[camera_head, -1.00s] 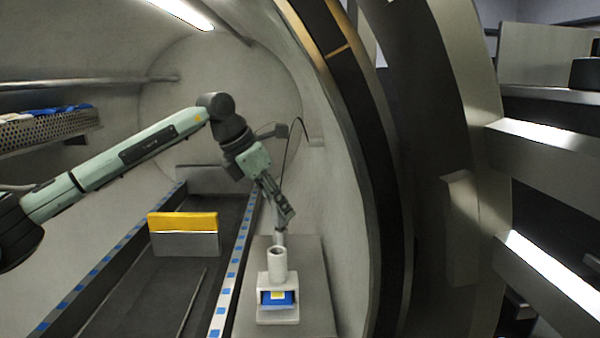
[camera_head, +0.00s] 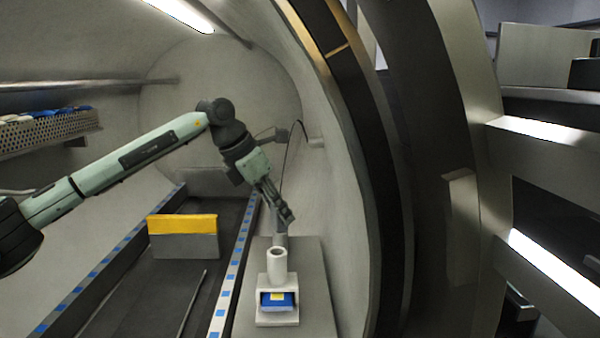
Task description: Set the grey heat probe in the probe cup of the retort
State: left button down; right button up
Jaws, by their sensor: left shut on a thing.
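My left gripper (camera_head: 285,217) is shut on the grey heat probe (camera_head: 280,240), a small grey piece pointing down from the fingers. The probe cup (camera_head: 277,263) is a pale round upright tube on a pale block-shaped holder. The probe's lower end shows just above or behind the cup's rim; I cannot tell whether it is inside. The gripper is above the cup, slightly to its right. My right gripper is not in view.
The holder stands on a grey ledge (camera_head: 313,285) and has a blue piece with a yellow mark (camera_head: 277,299) in its front opening. A yellow-topped grey block (camera_head: 183,247) stands between blue-marked rails. The curved retort wall is close on the right. A perforated basket (camera_head: 45,132) is at left.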

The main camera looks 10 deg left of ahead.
pick_arm(q)
jog(key=shift+f, duration=0.45)
jog(key=c, duration=1.2)
grip_release()
jog(key=shift+r, duration=0.1)
